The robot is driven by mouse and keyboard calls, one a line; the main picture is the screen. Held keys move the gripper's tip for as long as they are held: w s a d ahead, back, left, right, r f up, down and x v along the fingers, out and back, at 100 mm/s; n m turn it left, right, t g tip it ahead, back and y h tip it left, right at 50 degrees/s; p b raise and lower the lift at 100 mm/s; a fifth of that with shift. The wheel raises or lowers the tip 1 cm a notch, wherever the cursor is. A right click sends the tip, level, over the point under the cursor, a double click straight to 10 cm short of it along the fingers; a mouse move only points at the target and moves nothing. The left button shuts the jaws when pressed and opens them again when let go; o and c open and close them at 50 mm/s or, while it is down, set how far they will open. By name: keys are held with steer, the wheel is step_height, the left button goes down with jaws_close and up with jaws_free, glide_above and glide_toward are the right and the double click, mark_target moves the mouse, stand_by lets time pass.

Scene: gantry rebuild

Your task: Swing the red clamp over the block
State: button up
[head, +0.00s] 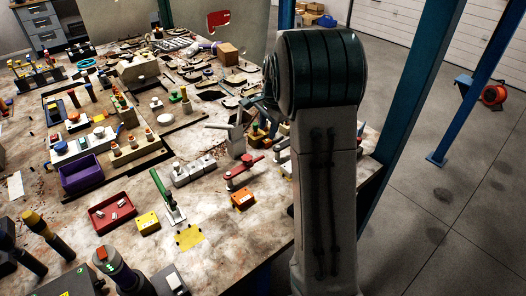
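The red clamp (246,164) is in the head view, on the bench left of my arm. Its red arm slants up to the right over a pale base. An orange block (243,198) sits just in front of the clamp, near the bench's right edge. I cannot tell whether any part of the clamp lies above it. My large arm fills the right middle of the view. A dark jointed part beside its upper end may belong to my wrist. My gripper's fingers cannot be made out, nor what they hold.
A green-handled clamp (166,198), a yellow block (147,223) and a red tray (112,213) lie to the left. Grey blocks (194,172) stand close by the red clamp. A purple bin (81,174) is farther left. Bare bench shows in front of the orange block.

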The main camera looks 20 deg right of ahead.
mark_target(262, 156)
steer(key=f, duration=0.4)
steer(key=w+f+p, duration=0.1)
steer(key=f, duration=0.3)
steer(key=w+f+p, duration=0.1)
steer(key=f, duration=0.3)
steer(key=shift+w+a+f, duration=0.15)
steer(key=shift+a, duration=0.25)
jaws_close()
